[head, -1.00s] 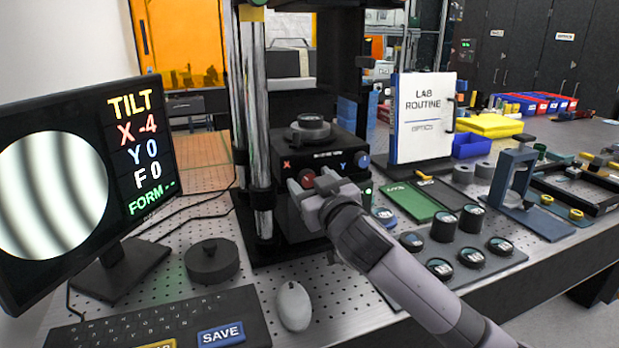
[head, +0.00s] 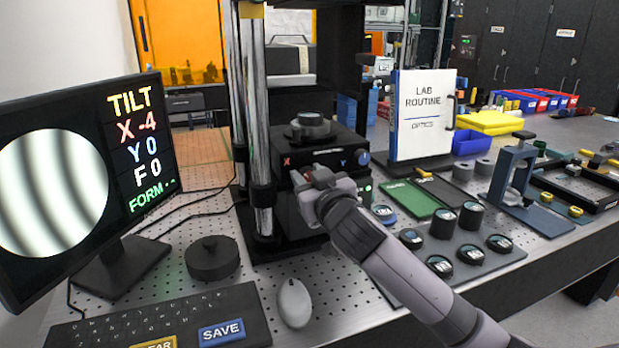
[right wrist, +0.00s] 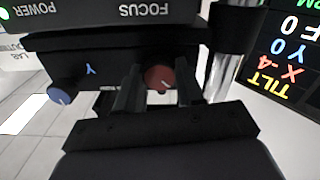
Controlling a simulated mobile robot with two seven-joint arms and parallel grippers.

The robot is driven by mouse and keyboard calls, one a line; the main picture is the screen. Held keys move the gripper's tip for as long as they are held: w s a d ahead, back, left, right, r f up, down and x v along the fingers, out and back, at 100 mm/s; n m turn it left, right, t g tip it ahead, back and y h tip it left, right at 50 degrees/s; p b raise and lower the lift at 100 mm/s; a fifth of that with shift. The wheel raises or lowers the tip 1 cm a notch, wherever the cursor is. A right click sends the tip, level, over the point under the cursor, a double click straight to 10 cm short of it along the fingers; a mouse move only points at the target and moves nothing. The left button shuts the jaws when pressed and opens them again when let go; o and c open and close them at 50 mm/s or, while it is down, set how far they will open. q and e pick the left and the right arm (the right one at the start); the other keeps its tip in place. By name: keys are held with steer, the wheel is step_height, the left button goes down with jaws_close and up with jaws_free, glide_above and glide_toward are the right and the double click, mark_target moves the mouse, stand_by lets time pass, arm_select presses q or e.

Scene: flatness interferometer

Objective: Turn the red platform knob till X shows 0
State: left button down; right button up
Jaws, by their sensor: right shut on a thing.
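The red platform knob (right wrist: 159,78) sits on the front of the dark platform, between the two fingers of my right gripper (right wrist: 157,95) in the right wrist view. My right gripper (head: 312,180) is shut on it and hides most of it in the head view. The screen (head: 140,140) reads TILT X -4, Y 0, F 0 and FORM with dashes, beside a round picture of dark curved stripes. The blue Y knob (head: 363,158) is right of the red one and untouched. My left gripper is out of view.
A chrome column (head: 257,110) stands close left of the knob. A black round puck (head: 212,258), a mouse (head: 294,303) and a keyboard (head: 150,325) lie in front. Several dark round pieces lie on a mat (head: 470,262) right of my right arm.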

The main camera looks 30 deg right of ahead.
steer(key=shift+m, duration=0.3)
steer(key=shift+m, duration=1.8)
steer(key=m+p, duration=0.2)
steer(key=m, duration=0.2)
steer(key=shift+d+m, duration=0.1)
steer(key=shift+m, duration=0.3)
steer(key=shift+f, duration=0.1)
steer(key=o, duration=1)
steer(key=shift+o, duration=0.2)
steer(key=b+v, duration=0.1)
steer(key=v, duration=0.6)
